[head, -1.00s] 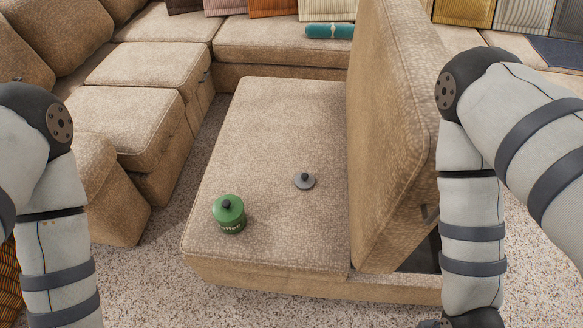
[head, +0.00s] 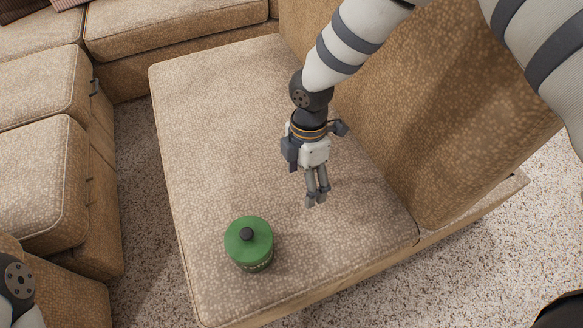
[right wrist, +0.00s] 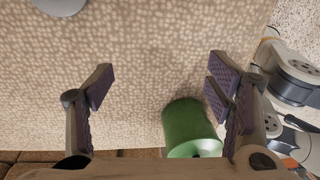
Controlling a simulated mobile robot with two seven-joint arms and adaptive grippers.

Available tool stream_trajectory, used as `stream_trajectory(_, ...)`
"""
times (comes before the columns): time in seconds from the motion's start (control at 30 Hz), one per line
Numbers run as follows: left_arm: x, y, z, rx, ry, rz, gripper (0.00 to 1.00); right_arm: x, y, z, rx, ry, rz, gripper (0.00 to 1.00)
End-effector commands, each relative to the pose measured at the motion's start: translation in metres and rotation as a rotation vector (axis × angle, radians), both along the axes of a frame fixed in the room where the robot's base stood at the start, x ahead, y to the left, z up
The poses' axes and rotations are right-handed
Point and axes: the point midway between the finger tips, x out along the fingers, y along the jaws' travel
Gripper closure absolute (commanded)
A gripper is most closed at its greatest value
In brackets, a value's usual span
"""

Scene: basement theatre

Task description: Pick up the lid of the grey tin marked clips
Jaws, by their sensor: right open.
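A grey disc with a dark knob, like a lid, lay on the beige seat earlier. Now part of a grey disc (right wrist: 61,4) shows at the top left edge of the right wrist view. In the head view it is not visible, apparently behind my right gripper. No grey tin body shows. My right gripper (head: 317,198) is open and empty above the seat, fingers pointing down; the wrist view shows a wide gap between its fingers (right wrist: 160,78). My left gripper is out of view.
A green tin (head: 249,243) with a dark-knobbed lid and unreadable lettering stands left of and nearer than my right gripper; it also shows in the wrist view (right wrist: 188,128). The beige seat (head: 210,130) is otherwise clear. A tall upright cushion panel (head: 440,120) rises at right.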

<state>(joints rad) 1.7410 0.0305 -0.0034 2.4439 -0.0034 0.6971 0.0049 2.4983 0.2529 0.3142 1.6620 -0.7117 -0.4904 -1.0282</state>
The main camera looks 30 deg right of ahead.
Motion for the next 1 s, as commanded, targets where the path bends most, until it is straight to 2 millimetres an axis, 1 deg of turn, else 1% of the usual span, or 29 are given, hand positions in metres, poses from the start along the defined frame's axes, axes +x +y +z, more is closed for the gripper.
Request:
stream_trajectory(0.03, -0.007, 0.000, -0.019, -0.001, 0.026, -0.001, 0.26, 0.035, -0.013, -0.001, -0.036, -0.047, 0.091, 0.26)
stream_trajectory(0.1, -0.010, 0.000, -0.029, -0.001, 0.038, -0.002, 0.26, 0.072, -0.032, 0.021, -0.096, -0.100, 0.206, 0.26)
stream_trajectory(0.2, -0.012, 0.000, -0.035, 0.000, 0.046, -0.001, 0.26, 0.101, -0.050, 0.046, -0.157, -0.138, 0.295, 0.26)
stream_trajectory(0.23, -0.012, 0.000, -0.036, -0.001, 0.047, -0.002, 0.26, 0.105, -0.053, 0.050, -0.168, -0.143, 0.309, 0.26)
stream_trajectory(0.27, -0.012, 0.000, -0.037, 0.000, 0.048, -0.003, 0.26, 0.107, -0.055, 0.052, -0.175, -0.145, 0.318, 0.26)
stream_trajectory(0.33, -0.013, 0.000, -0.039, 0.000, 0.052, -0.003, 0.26, 0.109, -0.059, 0.044, -0.182, -0.146, 0.328, 0.26)
stream_trajectory(0.5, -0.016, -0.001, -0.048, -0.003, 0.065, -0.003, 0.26, 0.109, -0.062, 0.005, -0.180, -0.144, 0.327, 0.26)
stream_trajectory(0.67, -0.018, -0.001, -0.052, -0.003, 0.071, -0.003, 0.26, 0.109, -0.065, -0.014, -0.180, -0.147, 0.324, 0.26)
stream_trajectory(0.8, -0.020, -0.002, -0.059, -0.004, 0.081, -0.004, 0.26, 0.102, -0.067, -0.042, -0.178, -0.143, 0.324, 0.26)
stream_trajectory(0.9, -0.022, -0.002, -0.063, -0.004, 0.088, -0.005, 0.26, 0.103, -0.069, -0.058, -0.178, -0.146, 0.323, 0.26)
stream_trajectory(1.0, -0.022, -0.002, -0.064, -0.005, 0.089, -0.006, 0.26, 0.104, -0.069, -0.062, -0.179, -0.148, 0.324, 0.26)
